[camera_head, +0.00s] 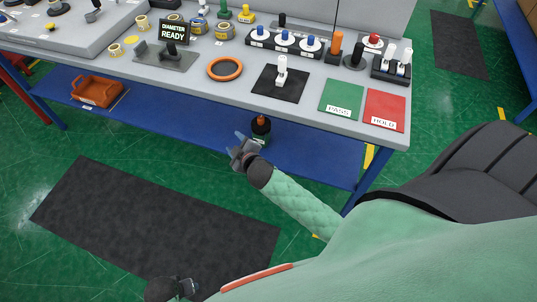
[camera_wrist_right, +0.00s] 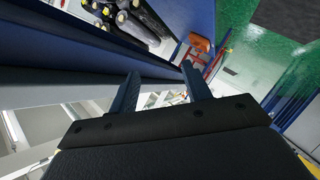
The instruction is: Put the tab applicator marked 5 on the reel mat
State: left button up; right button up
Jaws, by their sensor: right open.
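A black square mat (camera_head: 291,84) lies on the grey bench, and a white upright applicator-like tool (camera_head: 282,69) stands on it. Two similar white-topped tools (camera_head: 404,62) stand in a black holder (camera_head: 384,75) at the bench's right end. No number is readable on any of them, so I cannot tell which is marked 5. My right gripper (camera_head: 238,153) is below and in front of the bench edge, open and empty. Its parted fingers show in the right wrist view (camera_wrist_right: 162,92). My left gripper (camera_head: 186,288) is at the bottom edge, its jaws unclear.
A green PASS mat (camera_head: 341,97) and red HOLD mat (camera_head: 385,108) lie right of the black mat. An orange ring (camera_head: 225,69) lies left. Blue-topped tools stand in a rack (camera_head: 257,45) behind. An orange-topped dark bottle (camera_head: 261,126) is just beyond my right gripper.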

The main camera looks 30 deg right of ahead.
jog(key=s+a+f+m+g, duration=0.1)
jog(key=s+f+g, duration=0.3)
jog(key=s, duration=0.6)
jog(key=s+a+f+m+g, duration=0.2)
jog(key=s+f+m+g, duration=0.1)
jog(key=s+f, duration=0.5)
jog(key=s+a+f+m+g, duration=0.1)
jog(key=s+f+m+g, duration=0.2)
jog(key=s, duration=0.9)
notch_tip(320, 180, down, 4)
jog(key=g, duration=0.3)
jog(key=shift+s+a+r+y, duration=0.25)
jog(key=shift+s+a+y, duration=0.1)
jog(key=shift+y, duration=0.05)
